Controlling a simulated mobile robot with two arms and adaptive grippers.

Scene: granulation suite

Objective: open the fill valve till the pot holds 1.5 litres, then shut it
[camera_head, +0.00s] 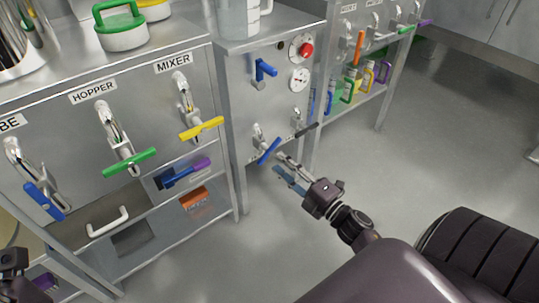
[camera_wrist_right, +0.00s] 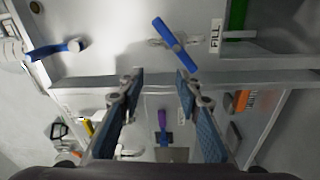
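The fill valve has a blue bar handle (camera_head: 269,151) low on the middle steel cabinet. In the right wrist view the handle (camera_wrist_right: 175,43) lies diagonally beside a FILL label (camera_wrist_right: 216,33). My right gripper (camera_head: 283,174) is just in front of and below that handle. In its wrist view the right gripper (camera_wrist_right: 158,82) has two spread fingers with nothing between them, and the handle is beyond the tips. A clear vessel with markings (camera_head: 236,20) stands on the cabinet; its level cannot be read. My left gripper (camera_head: 14,262) shows only partly at the lower left edge.
Another blue lever (camera_head: 264,71), a red button (camera_head: 306,49), a gauge (camera_head: 299,79) and a black handle (camera_head: 306,130) share this panel. HOPPER (camera_head: 129,162) and MIXER (camera_head: 201,128) valves are to the left.

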